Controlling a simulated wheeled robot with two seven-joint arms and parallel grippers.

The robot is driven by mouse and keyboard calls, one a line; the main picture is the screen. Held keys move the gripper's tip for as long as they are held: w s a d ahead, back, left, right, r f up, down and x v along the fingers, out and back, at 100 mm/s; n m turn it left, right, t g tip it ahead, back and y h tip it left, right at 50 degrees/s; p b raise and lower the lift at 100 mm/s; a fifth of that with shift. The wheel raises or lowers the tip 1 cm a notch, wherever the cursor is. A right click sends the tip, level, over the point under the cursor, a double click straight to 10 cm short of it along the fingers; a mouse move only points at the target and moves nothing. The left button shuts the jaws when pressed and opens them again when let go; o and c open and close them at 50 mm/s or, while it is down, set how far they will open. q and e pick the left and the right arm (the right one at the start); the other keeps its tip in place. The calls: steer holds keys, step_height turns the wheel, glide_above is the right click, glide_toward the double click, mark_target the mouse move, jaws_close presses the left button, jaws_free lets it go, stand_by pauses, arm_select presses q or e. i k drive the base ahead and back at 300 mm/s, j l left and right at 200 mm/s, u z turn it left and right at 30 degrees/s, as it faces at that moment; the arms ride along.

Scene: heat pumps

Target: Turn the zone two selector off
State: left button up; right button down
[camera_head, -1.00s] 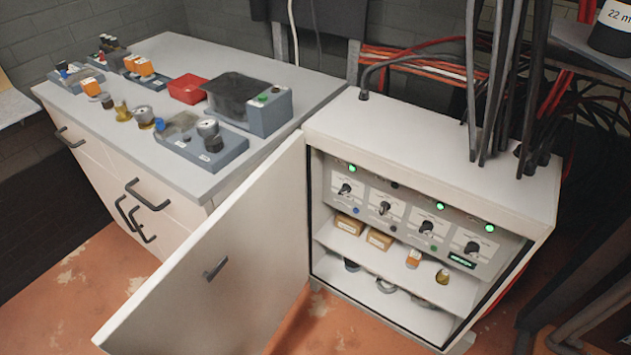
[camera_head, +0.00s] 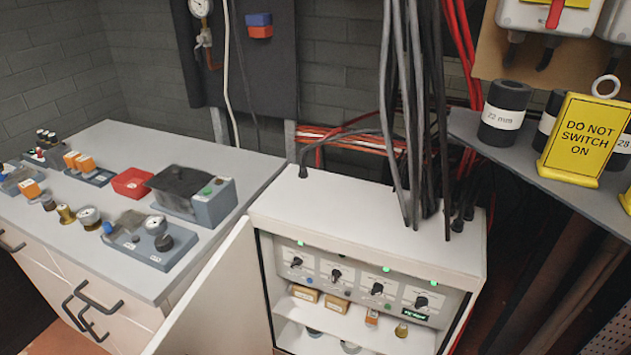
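An open white cabinet (camera_head: 350,215) holds a grey control panel (camera_head: 318,268) with several black selector knobs in a row. From left to right they are a first knob (camera_head: 297,262), a second knob (camera_head: 336,274), a third knob (camera_head: 377,288) and a fourth knob (camera_head: 421,302). Their labels are too small to read, so I cannot tell the zone numbers. Green lamps glow above the first knob (camera_head: 300,243), the third knob (camera_head: 386,269) and the fourth knob (camera_head: 434,283). No lit lamp shows above the second knob. Neither gripper is in view.
The cabinet door (camera_head: 215,300) stands open to the left. A bench (camera_head: 232,158) with instruments and a red tray (camera_head: 132,183) is at the left. Thick cables (camera_head: 405,110) rise from the cabinet top. A shelf (camera_head: 520,160) at the right holds a yellow sign (camera_head: 582,138).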

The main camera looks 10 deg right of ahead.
mark_target(423, 302)
steer(key=z, duration=1.15)
steer(key=k+l+z, duration=0.1)
steer(key=l+z, duration=0.35)
steer(key=l, duration=0.85)
